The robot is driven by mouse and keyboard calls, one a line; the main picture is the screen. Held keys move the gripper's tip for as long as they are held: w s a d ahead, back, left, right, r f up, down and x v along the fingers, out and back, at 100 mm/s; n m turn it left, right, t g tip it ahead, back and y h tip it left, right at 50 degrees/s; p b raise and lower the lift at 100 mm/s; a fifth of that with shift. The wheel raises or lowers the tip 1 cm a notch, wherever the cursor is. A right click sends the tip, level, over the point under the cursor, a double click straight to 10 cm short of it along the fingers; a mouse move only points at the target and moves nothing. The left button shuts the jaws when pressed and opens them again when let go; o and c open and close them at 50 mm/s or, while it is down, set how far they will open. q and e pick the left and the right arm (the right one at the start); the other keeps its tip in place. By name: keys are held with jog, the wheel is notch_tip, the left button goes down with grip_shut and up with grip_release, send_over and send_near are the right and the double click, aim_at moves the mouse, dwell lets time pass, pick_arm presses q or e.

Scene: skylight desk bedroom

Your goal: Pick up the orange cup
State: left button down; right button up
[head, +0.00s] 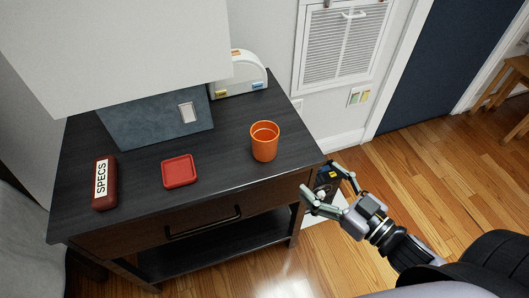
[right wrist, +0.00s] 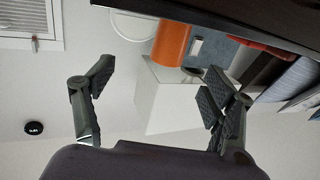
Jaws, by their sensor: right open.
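The orange cup (head: 264,145) stands upright on the dark nightstand (head: 225,165), near its right front corner. It also shows in the right wrist view (right wrist: 172,42), at the top, beyond the nightstand's edge (right wrist: 215,18). My right gripper (head: 320,185) is open and empty, off the nightstand's right front corner, to the right of the cup and apart from it. Its two spread fingers show in the right wrist view (right wrist: 155,85) with nothing between them in contact. My left gripper is not in view.
A blue-grey box (head: 155,118) and a white rounded object (head: 241,75) stand behind. A large white lampshade-like block (head: 110,45) overhangs the back left.

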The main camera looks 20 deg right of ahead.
aim_at(274, 144)
jog(key=shift+n+y, duration=0.3)
jog(key=shift+y, duration=0.1)
jog(key=x, duration=0.3)
jog(key=r+x, duration=0.1)
jog(key=x, duration=0.3)
jog(key=a+r+x, duration=0.1)
jog(key=x, duration=0.3)
jog(key=shift+s+a+r, duration=0.1)
jog(key=shift+s+r, duration=0.1)
jog(key=shift+s, duration=0.05)
jog(key=shift+b+x, duration=0.3)
jog(key=shift+x, duration=0.65)
jog(key=x, duration=0.4)
jog(key=shift+s+a+f, duration=0.1)
jog(key=shift+a+f, duration=0.05)
jog(key=shift+w+a, duration=0.1)
jog(key=shift+w, duration=0.1)
jog(key=c, duration=1.1)
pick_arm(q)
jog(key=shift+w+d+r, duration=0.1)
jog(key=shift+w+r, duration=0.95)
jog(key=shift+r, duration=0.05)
pick_arm(e)
jog(key=shift+c, duration=1.3)
